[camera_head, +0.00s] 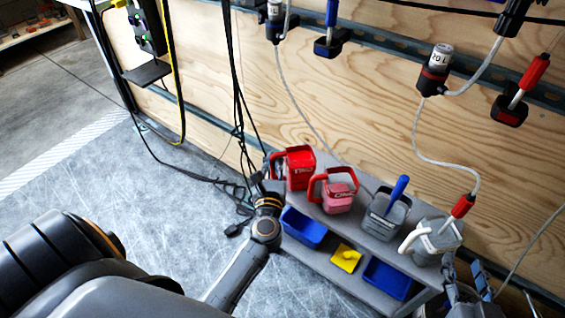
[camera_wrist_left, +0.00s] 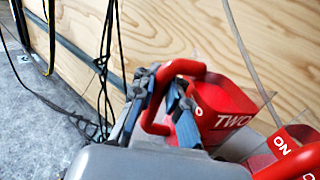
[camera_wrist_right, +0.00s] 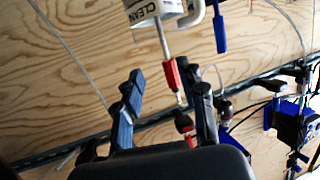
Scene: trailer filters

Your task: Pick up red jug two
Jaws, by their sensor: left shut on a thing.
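Red jug two (camera_head: 299,170) is at the left end of the grey shelf's top, upright; I cannot tell whether its base touches the shelf. In the left wrist view, jug two (camera_wrist_left: 222,105) shows the word TWO. My left gripper (camera_head: 267,183) is at its left side. In the left wrist view, my left gripper (camera_wrist_left: 160,98) has its blue fingers shut on the jug's red handle. My right gripper (camera_head: 465,272) is beyond the shelf's right end. In the right wrist view, my right gripper (camera_wrist_right: 168,86) is open, with nothing between its fingers.
Another red-handled jug (camera_head: 338,194) stands just right of jug two; a grey container (camera_head: 387,215) and a grey jug (camera_head: 435,243) follow along the shelf (camera_head: 352,236). Blue bins (camera_head: 304,228) sit below. Cables (camera_head: 238,110) hang near my left gripper, before the plywood wall (camera_head: 330,110).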

